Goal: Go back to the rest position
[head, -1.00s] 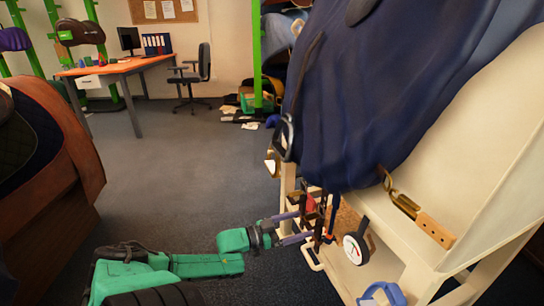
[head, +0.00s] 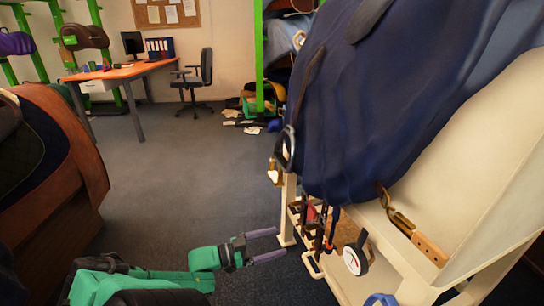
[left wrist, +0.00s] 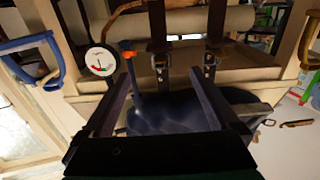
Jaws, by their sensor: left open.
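My left gripper (head: 265,246) is at the bottom middle of the head view, over the dark floor. Its two fingers are apart and nothing is between them. It stands to the left of the cream wooden stand (head: 388,258), clear of it. In the left wrist view the open fingers (left wrist: 163,100) point at the stand, with a dark blue surface showing between and beyond them. A dark blue draped cover (head: 360,110) lies over the top of the stand. My right gripper is not in the frames.
A round white dial (head: 355,260) and several tools (head: 318,222) hang at the stand's lower part. A hook with a wooden handle (head: 428,248) is on its side. A brown leather-covered block (head: 75,150) stands at the left. The grey floor (head: 195,170) between is clear up to the desk (head: 118,74).

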